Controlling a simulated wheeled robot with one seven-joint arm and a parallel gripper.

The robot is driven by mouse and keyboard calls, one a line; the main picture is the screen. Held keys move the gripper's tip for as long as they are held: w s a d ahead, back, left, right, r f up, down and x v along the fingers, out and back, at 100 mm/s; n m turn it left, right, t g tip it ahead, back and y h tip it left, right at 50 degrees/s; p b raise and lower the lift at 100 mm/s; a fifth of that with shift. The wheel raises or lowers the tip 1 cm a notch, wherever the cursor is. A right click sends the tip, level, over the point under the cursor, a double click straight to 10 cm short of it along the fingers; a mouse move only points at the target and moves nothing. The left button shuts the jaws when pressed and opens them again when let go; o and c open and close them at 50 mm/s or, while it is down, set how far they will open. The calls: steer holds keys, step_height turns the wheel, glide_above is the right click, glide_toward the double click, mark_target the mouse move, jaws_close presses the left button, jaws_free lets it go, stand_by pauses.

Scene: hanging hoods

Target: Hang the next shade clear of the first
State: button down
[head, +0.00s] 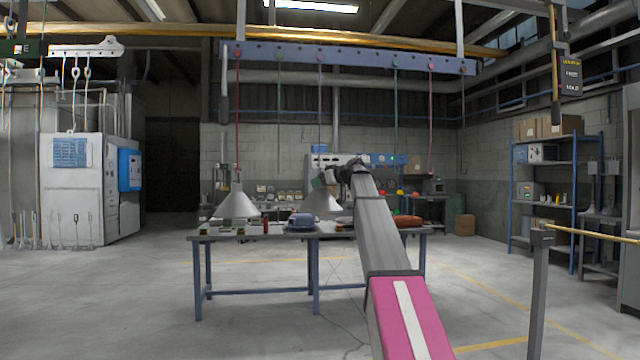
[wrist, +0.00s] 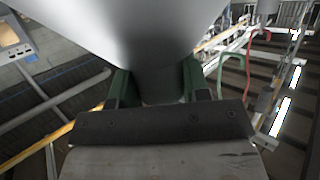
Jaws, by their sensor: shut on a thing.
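The first shade (head: 238,205), a pale grey cone, hangs from the red cord (head: 238,120) at the left of the blue beam (head: 350,57). A second pale cone shade (head: 321,203) is at my gripper (head: 325,180), right of the first with a clear gap between them. In the wrist view the held shade (wrist: 150,35) fills the upper middle, its narrow neck between the green fingers of my gripper (wrist: 155,88). The purple cord (head: 320,100) comes down above the held shade; I cannot tell whether they touch. Red (wrist: 252,72) and green (wrist: 222,62) hooked cords show at right.
More cords, green (head: 279,110), green (head: 395,110) and pink (head: 430,110), hang from the beam. A blue-legged workbench (head: 260,235) with several items stands beneath the shades. Blue shelves (head: 545,190) stand at right.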

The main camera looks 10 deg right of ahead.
steer(key=shift+f, duration=0.65)
stand_by(0.3)
steer(key=c, duration=0.5)
jaws_free()
steer(key=shift+d, duration=0.1)
